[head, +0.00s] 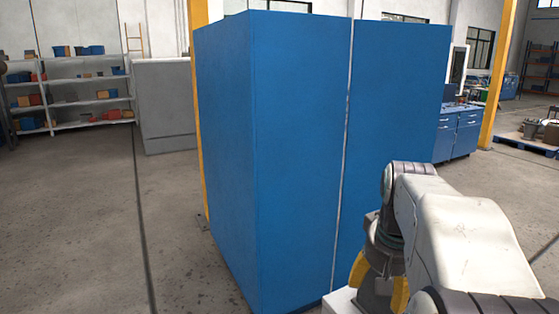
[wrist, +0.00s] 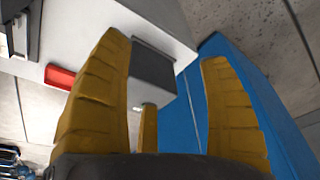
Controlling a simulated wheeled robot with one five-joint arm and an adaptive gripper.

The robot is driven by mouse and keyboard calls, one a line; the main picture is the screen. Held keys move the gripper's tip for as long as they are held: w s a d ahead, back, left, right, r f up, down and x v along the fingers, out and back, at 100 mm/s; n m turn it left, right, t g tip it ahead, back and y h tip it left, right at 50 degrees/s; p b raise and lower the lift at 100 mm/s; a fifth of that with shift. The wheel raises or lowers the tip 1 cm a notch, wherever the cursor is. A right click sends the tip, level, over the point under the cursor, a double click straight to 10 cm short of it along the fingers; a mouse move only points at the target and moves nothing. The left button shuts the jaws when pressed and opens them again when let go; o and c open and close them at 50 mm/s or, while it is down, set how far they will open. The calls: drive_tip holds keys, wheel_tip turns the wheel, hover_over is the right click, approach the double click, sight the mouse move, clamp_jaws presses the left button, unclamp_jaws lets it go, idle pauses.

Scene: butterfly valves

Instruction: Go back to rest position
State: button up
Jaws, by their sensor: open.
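My gripper (wrist: 165,65) shows in the wrist view with its yellow fingers spread apart and nothing between them. In the head view, my arm is folded at the lower right, and my gripper (head: 379,290) hangs down beside the blue cabinet (head: 300,140). My arm hides part of the gripper there, and its fingertips are hard to see. The cabinet also shows at the right of the wrist view (wrist: 262,85), behind the right finger. I cannot tell the gap between the fingers and the cabinet. No butterfly valve is visible in either view.
The tall cabinet fills the middle of the head view, close in front. Open concrete floor (head: 75,220) lies to its left. Shelves (head: 75,95) and a grey box-like unit (head: 163,105) stand behind. A blue workbench (head: 457,133) and a yellow post (head: 497,75) are at right.

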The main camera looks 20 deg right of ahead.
drive_tip(key=s+a+f+n+t+y, duration=0.1)
drive_tip(key=s+a+f+n, duration=0.2)
drive_tip(key=a, duration=0.6)
drive_tip(key=s+a+f+n+t, duration=0.1)
drive_tip(key=s+a+f+n, duration=0.3)
drive_tip(key=a, duration=0.6)
drive_tip(key=shift+s+a+t+y, duration=0.15)
drive_tip(key=shift+s+t+y, duration=0.15)
drive_tip(key=shift+s+y, duration=0.15)
drive_tip(key=shift+c, duration=0.3)
